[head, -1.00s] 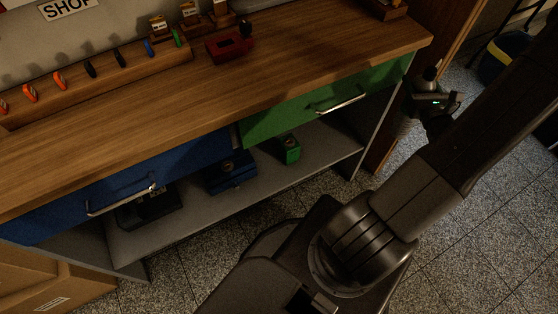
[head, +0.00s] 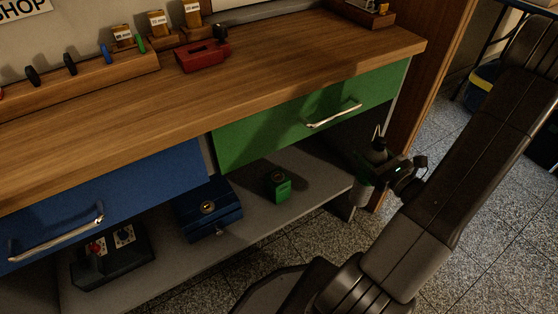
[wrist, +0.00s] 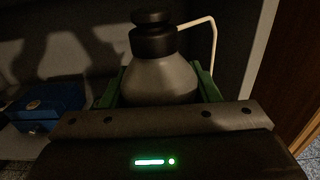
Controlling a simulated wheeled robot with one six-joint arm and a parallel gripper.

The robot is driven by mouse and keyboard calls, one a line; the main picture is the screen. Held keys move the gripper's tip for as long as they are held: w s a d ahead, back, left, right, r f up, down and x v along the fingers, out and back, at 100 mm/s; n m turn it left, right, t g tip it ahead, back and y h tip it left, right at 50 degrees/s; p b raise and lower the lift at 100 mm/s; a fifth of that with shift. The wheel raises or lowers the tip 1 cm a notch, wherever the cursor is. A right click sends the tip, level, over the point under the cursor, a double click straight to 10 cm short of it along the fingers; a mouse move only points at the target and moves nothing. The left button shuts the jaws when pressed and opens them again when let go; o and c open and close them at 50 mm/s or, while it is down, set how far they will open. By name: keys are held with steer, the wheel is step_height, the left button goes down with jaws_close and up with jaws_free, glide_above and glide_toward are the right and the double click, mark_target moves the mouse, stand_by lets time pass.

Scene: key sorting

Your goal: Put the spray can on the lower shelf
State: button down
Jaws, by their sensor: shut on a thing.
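The spray can (wrist: 160,75) has a grey rounded body and a black cap. It stands roughly upright in my gripper (wrist: 160,100), shut around it, with green finger parts on both sides in the wrist view. In the head view the can (head: 379,150) and my gripper (head: 368,172) are in front of the right end of the lower shelf (head: 315,195), below the green drawer's right side.
On the lower shelf are a green block (head: 278,188), a blue box (head: 210,212) and a black box with knobs (head: 112,258). The green drawer (head: 300,125) and blue drawer (head: 110,205) hang above. Bare shelf lies right of the green block. A wooden panel (head: 420,110) stands at right.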

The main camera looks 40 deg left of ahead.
steer(key=b+x, duration=0.4)
steer(key=x, duration=1.6)
step_height(320, 180, down, 7)
steer(key=b, duration=0.4)
steer(key=c, duration=0.5)
jaws_free()
steer(key=p+v, duration=0.3)
steer(key=v, duration=0.9)
